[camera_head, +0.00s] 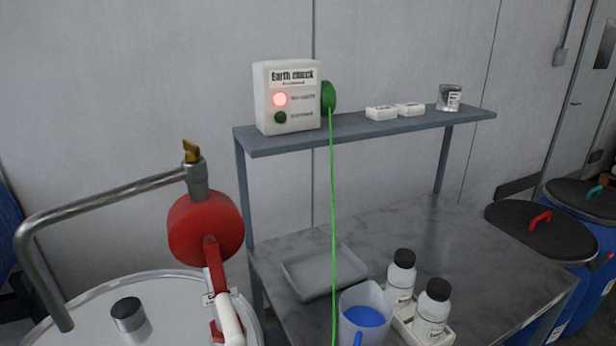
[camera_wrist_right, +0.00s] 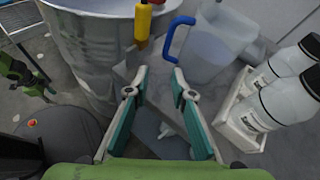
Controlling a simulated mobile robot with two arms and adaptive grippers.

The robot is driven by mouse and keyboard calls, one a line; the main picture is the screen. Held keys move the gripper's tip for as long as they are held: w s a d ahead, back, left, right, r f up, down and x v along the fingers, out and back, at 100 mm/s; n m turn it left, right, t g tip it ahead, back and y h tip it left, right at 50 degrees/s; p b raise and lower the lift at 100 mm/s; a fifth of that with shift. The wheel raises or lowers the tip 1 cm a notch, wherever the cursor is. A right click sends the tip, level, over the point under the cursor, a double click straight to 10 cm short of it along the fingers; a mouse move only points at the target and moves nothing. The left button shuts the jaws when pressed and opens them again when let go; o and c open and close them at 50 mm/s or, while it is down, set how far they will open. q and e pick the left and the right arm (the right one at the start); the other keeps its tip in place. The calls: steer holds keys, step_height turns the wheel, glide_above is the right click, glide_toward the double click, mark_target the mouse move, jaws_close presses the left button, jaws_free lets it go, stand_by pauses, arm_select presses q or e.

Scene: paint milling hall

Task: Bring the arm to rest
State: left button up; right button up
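My right gripper (camera_wrist_right: 160,82) is in the right wrist view. Its two teal-padded fingers stand apart with nothing held between them. They point toward a translucent jug (camera_wrist_right: 212,52) with a blue handle and a metal drum (camera_wrist_right: 95,50), apart from both as far as I can tell. A green and black part (camera_wrist_right: 22,75) at the left edge of that view looks like my left arm's end; its fingers are not clear. Neither gripper shows in the head view.
The earth check box (camera_head: 287,97) has its red lamp lit. A green line (camera_head: 332,220) runs down from its reel. White bottles (camera_head: 401,277) and a grey tray (camera_head: 318,272) are on the table (camera_head: 450,260).

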steer(key=s+f+n+g+h, duration=0.2)
steer(key=s+f+n+h, duration=0.5)
steer(key=n, duration=0.6)
steer(key=s+f+n+g+h, duration=0.2)
steer(key=s+f+n+h, duration=0.15)
steer(key=f+n, duration=0.65)
step_height(320, 180, down, 22)
steer(key=s+f+n+g, duration=0.1)
steer(key=s+n+g, duration=0.1)
steer(key=n, duration=0.1)
steer(key=s+d+f+g, duration=0.1)
steer(key=s+d+f, duration=0.1)
steer(key=s+f, duration=1.5)
steer(key=shift+d+f, duration=0.25)
